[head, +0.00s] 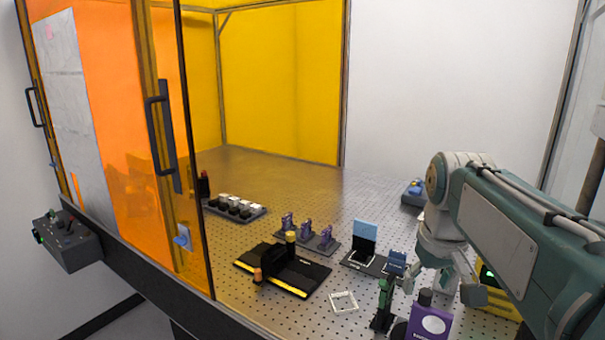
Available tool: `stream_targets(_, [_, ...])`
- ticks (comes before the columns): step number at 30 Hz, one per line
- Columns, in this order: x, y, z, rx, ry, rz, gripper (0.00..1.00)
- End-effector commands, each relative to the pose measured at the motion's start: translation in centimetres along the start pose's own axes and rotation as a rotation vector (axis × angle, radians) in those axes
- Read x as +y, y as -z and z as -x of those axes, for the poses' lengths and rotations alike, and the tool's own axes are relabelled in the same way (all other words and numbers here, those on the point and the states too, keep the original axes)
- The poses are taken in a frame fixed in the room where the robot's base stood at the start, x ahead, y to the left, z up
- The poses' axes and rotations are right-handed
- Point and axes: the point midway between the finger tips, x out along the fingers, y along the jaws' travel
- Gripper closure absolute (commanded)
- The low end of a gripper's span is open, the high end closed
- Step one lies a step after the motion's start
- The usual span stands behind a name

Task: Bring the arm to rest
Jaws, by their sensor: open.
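My arm reaches in from the right edge in the head view. My gripper (442,285) hangs at its end, pointing down over the right front part of the perforated optical table (330,205). Its fingers are apart, and I see nothing held between them. It is close to a purple box (430,324) and a small blue device (396,262); I cannot tell whether it touches either. My arm hides part of the table's right side.
A black stage with yellow edges (283,270), purple mounts (308,232), a green-topped post (383,303) and a clear square frame (343,301) stand nearby. A tray of black and white pieces (235,207) is farther left. Orange panels (130,150) border the left. The table's back is mostly clear.

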Motion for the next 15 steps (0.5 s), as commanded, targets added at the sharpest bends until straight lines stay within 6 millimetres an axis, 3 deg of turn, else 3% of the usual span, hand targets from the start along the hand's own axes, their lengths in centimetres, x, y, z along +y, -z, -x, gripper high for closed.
stream_targets(8, [-3.3, -6.8, -1.4, 0.128, -0.009, -0.043, 0.26])
stream_targets(15, [-5.5, -12.3, -4.2, 0.235, -0.002, -0.084, 0.26])
